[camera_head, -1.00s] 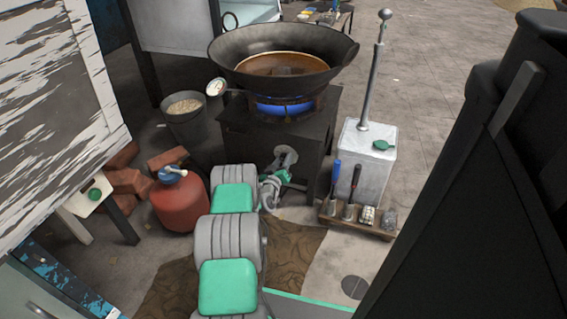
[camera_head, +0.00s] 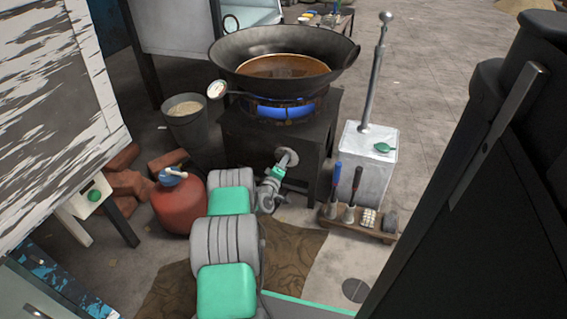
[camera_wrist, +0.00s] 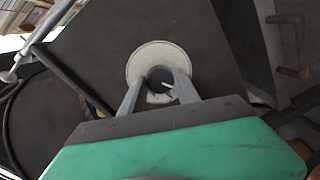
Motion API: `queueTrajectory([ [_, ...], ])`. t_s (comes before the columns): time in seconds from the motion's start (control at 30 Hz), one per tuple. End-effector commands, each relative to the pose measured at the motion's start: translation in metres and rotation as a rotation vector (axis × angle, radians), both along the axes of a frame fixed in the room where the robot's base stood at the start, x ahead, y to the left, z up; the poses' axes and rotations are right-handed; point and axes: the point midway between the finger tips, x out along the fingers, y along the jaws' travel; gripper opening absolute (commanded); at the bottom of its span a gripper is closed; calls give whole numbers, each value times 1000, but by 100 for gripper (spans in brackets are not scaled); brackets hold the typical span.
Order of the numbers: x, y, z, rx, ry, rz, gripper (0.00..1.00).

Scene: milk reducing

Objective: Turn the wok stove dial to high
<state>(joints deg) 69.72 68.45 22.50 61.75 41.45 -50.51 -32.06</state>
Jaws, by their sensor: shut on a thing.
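The black stove (camera_head: 240,135) stands in the middle of the head view with a large black wok (camera_head: 255,78) on its burner. A blue flame (camera_head: 290,111) burns under the wok. The dial has a pale round plate (camera_wrist: 139,62) on the stove's front, also visible in the head view (camera_head: 293,158). My gripper (camera_wrist: 157,84) is at the dial, its two fingers on either side of the dark round knob (camera_wrist: 158,77), shut on it. A small white mark shows at the knob. The dial's setting cannot be read.
A red gas canister (camera_head: 180,205) and bricks (camera_head: 122,184) are to the left, with a grey bucket (camera_head: 186,118) behind. A white metal can (camera_head: 365,160) and a rack of tools (camera_head: 360,226) stand right of the stove. A thermometer (camera_head: 216,89) hangs at the wok's rim.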

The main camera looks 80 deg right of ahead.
Motion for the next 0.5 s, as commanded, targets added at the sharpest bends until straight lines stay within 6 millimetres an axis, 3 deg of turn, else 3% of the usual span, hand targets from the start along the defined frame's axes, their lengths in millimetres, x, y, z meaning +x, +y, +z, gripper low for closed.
queueTrajectory([
  [0.43, -8, -1, 1, 2, 18, -14, 0],
  [0.47, -8, -1, 1, 1, 18, -14, 39],
  [0.5, -8, -1, 1, 1, 18, -14, 43],
])
